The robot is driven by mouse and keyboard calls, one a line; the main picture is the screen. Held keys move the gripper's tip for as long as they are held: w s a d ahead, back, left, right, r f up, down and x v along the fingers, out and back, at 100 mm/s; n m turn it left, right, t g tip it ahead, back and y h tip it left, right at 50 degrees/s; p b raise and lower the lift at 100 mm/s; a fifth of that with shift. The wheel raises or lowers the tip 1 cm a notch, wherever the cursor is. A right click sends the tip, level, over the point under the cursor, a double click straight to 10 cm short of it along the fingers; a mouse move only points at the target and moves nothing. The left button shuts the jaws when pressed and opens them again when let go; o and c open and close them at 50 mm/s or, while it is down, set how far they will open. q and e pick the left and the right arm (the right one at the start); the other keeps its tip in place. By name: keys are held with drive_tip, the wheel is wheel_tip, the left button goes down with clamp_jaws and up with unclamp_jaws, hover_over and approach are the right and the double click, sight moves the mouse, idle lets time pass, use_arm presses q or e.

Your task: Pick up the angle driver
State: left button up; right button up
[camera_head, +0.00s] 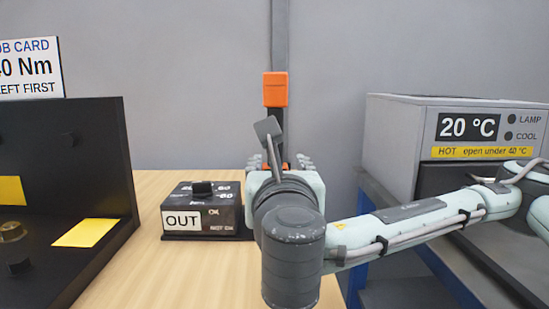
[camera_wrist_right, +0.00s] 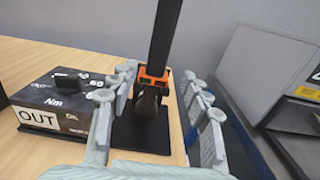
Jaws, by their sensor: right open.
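The angle driver stands upright, with an orange top (camera_head: 275,89) above a dark shaft in the head view. In the right wrist view its dark shaft (camera_wrist_right: 165,38) rises from an orange collar (camera_wrist_right: 153,80) over a black base plate (camera_wrist_right: 140,133). My right gripper (camera_head: 280,163) is open, its fingers on either side of the driver. In the right wrist view the gripper (camera_wrist_right: 157,78) has a gap on both sides of the collar and holds nothing. My arm hides the driver's lower part in the head view. My left gripper is not in view.
A black box labelled OUT (camera_head: 202,210) with a knob stands just left of the driver. A black panel stand (camera_head: 110,150) with yellow patches is at far left. A grey oven-like unit (camera_head: 400,150) reading 20 °C is at right, beyond the wooden table's edge (camera_head: 150,185).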

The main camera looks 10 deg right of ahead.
drive_tip(key=w, duration=0.4)
drive_tip(key=w+d+p, duration=0.1)
drive_tip(key=w, duration=0.1)
drive_tip(key=shift+w+r, duration=0.3)
drive_tip(key=shift+w, duration=0.1)
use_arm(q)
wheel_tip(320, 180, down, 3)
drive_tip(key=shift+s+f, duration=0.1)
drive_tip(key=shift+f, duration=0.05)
use_arm(e)
drive_tip(key=shift+c, duration=0.3)
clamp_jaws()
drive_tip(key=shift+r, duration=0.25)
